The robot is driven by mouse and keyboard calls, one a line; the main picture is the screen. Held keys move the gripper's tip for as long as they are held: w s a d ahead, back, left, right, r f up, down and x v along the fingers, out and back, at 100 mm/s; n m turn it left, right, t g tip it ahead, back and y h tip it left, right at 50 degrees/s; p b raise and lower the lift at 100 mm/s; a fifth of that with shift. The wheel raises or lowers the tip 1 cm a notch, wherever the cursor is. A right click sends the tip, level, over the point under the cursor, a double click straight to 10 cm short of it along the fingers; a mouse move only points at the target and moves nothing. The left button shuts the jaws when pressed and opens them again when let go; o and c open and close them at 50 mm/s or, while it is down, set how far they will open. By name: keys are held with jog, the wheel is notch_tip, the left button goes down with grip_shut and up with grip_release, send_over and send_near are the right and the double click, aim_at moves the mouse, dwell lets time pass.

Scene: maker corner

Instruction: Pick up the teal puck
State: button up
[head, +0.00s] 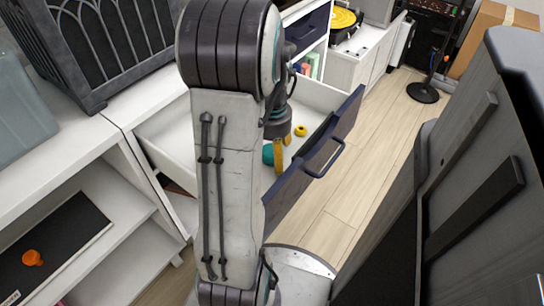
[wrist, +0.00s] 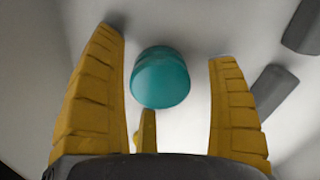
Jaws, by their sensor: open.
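The teal puck (wrist: 160,78) lies in the white open drawer (head: 170,135). In the wrist view it sits between the tips of my gripper's (wrist: 168,45) spread yellow fingers, with visible gaps on both sides. In the head view my gripper (head: 282,156) reaches down into the drawer, and the teal puck (head: 267,154) shows beside a finger, partly hidden by my arm. My gripper is open and holds nothing. I cannot tell how far the fingertips are above the drawer floor.
A small yellow object (head: 300,130) lies in the drawer. Two dark grey pieces (wrist: 272,90) show at the right in the wrist view. The drawer's dark blue front (head: 318,150) stands to the right. An orange object (head: 32,258) is on a shelf at lower left.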

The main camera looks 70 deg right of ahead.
jog(key=shift+f, duration=0.2)
jog(key=shift+c, duration=0.4)
jog(key=c, duration=1.3)
